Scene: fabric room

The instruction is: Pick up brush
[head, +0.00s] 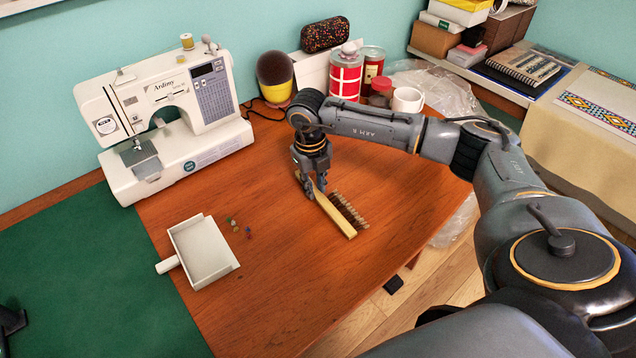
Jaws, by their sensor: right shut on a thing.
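The brush (339,214) has a pale yellow wooden handle and a row of dark bristles along its right side. It lies at a slant on or just above the brown wooden table (285,290); I cannot tell which. My right gripper (312,192) points down from above and is shut on the brush near its upper left end. The fingers partly hide that end of the handle. At the bottom left edge, a small dark part shows, and I cannot tell whether it belongs to my left gripper.
A white dustpan (204,252) lies left of the brush, with several small bits (235,226) beside it. A sewing machine (170,120) stands at the back left. Cans (345,75), a white mug (407,100) and a plastic bag (440,90) stand behind my right arm. The front table area is clear.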

